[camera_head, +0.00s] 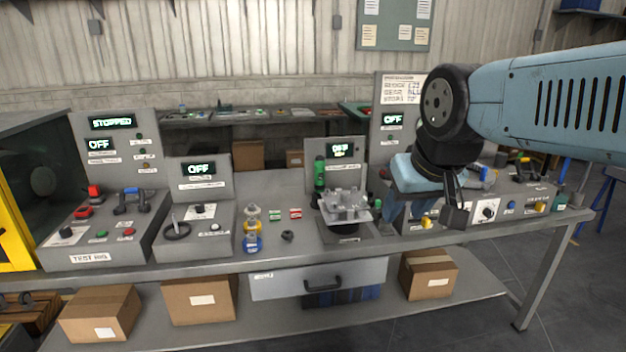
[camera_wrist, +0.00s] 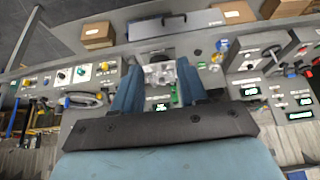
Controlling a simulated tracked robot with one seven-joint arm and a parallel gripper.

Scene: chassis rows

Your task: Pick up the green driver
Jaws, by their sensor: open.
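My gripper (camera_head: 424,214) is open and empty, to the right of the fixture and apart from the driver. In the wrist view my two blue fingers (camera_wrist: 158,72) point toward the bench, with the fixture (camera_wrist: 158,74) seen between them. A small green patch (camera_wrist: 173,92) shows beside the right finger; I cannot tell surely that it is the driver.
Yellow and blue parts (camera_head: 252,230) and a black knob (camera_head: 288,236) lie left of the fixture. Control boxes stand on both sides, including one with a black ring (camera_head: 177,231). A drawer (camera_head: 318,279) is below the bench edge. Cardboard boxes (camera_head: 200,299) sit on the lower shelf.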

